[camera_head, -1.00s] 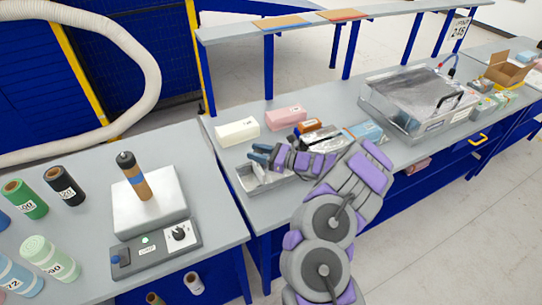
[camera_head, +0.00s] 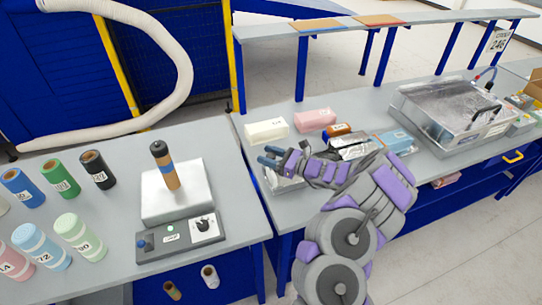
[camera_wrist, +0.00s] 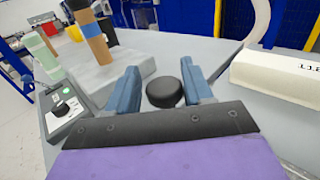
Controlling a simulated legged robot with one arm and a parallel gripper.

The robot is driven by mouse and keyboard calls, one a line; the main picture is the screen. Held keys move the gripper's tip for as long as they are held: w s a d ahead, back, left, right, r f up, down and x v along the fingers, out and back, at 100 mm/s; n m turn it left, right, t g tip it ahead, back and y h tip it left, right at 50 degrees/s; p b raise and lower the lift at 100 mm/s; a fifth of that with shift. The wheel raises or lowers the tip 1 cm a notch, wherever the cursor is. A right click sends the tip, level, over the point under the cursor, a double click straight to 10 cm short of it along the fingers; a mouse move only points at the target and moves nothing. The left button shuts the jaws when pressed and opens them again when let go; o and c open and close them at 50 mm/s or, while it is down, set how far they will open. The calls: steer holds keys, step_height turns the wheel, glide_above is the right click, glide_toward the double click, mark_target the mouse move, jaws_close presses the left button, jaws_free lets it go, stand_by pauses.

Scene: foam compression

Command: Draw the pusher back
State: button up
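My gripper (camera_head: 270,156) is to the right of the tester, over the right bench. In the wrist view, a round black knob, likely the pusher (camera_wrist: 165,90), sits between the two blue fingers of my gripper (camera_wrist: 162,88). The knob's lower part is hidden.
Green, black, blue and pale labelled cylinders (camera_head: 65,181) stand left of the tester. A control box with a knob (camera_head: 180,238) is in front of it. White (camera_head: 266,130) and pink boxes (camera_head: 315,119) lie behind my gripper. A gap separates the benches.

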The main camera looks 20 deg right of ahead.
steer(key=shift+o, duration=0.5)
steer(key=shift+d, duration=0.15)
steer(key=shift+d, duration=0.1)
steer(key=shift+s+d, duration=0.25)
steer(key=p+v, duration=0.2)
steer(key=v, duration=1.4)
steer(key=shift+s, duration=0.25)
steer(key=shift+d, duration=0.15)
